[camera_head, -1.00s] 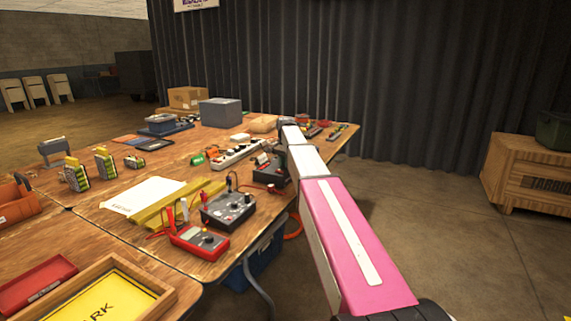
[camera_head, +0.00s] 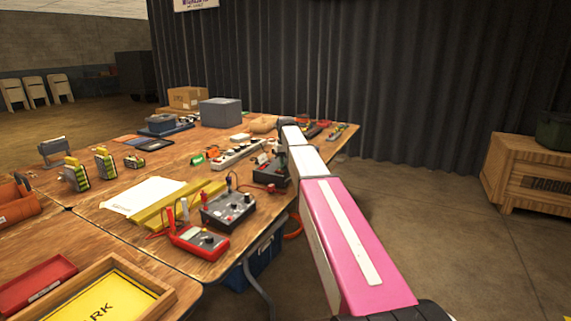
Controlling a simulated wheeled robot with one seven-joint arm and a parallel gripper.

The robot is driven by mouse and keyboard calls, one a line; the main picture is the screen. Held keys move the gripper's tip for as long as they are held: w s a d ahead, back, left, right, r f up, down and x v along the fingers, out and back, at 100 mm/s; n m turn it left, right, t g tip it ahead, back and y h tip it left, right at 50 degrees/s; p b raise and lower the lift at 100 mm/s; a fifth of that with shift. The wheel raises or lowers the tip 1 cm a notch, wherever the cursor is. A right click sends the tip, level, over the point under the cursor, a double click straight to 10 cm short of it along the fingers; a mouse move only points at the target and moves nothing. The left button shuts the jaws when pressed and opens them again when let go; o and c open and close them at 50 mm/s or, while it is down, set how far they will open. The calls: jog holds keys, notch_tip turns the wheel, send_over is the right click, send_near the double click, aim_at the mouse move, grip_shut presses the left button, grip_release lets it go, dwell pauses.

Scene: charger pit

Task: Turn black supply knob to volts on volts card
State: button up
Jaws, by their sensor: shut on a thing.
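A black supply box (camera_head: 266,174) stands near the table's right edge, partly behind my arm. A small pale card (camera_head: 262,159) stands at it; its text is too small to read. My gripper (camera_head: 283,160) shows only as a dark shape at the box's right side, low at its top. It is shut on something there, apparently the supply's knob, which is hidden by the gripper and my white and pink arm. The angle of the knob's pointer cannot be seen.
Another black box with knobs (camera_head: 228,209) and a red meter (camera_head: 199,243) with leads stand nearer. A white power strip (camera_head: 238,155) lies behind. Yellow bars (camera_head: 178,205) lie left. A wooden crate (camera_head: 530,175) stands right; floor between is clear.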

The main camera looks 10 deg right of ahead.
jog(key=n, duration=0.6)
jog(key=shift+n, duration=0.3)
jog(key=n, duration=0.6)
jog(key=shift+n, duration=0.3)
jog(key=o, duration=0.9)
notch_tip(320, 180, up, 11)
jog(key=shift+f, duration=0.1)
